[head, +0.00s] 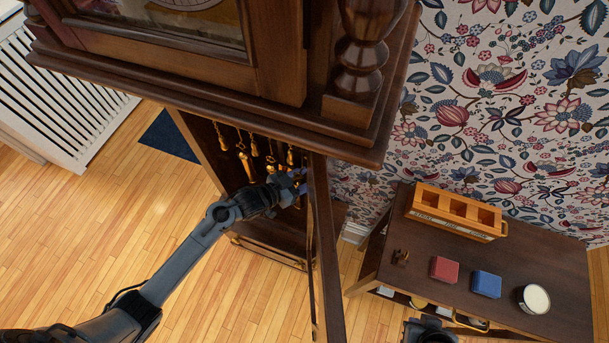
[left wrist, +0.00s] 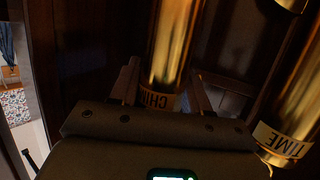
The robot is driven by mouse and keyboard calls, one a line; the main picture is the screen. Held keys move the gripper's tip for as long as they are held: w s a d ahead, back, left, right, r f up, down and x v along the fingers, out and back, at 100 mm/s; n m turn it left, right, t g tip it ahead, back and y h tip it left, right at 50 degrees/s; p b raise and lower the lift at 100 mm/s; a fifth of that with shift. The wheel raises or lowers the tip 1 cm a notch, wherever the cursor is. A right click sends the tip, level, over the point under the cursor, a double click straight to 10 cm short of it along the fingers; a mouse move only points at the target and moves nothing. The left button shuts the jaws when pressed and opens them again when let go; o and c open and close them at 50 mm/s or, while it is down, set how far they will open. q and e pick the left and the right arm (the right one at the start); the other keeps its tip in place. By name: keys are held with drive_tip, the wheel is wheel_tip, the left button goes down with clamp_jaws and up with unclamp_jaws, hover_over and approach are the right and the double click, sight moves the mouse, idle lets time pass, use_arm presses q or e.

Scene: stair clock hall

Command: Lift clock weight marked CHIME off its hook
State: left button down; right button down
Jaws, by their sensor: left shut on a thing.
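The brass CHIME weight (left wrist: 172,45) stands between the fingers of my left gripper (left wrist: 163,80) in the left wrist view. The fingers are shut on it just above its label, which reads upside down and is partly covered by the gripper body. The weight's top and hook are out of that view. In the head view my left gripper (head: 290,184) reaches inside the open clock case, among hanging brass parts, and its fingers are largely hidden. The brass TIME weight (left wrist: 285,138) hangs close by on the right in the left wrist view.
The clock case door (head: 323,240) stands open just right of my left gripper. The clock's hood (head: 200,85) overhangs from above. A side table (head: 540,265) at right bears a wooden rack (head: 455,212) with slots, red and blue boxes and a round tub.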

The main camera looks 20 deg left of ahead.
use_arm(q)
drive_tip(key=shift+s+r+p, duration=0.4)
drive_tip(key=shift+s+p, duration=0.25)
drive_tip(key=shift+s, duration=0.4)
drive_tip(key=shift+s+p, duration=0.15)
drive_tip(key=shift+p, duration=0.15)
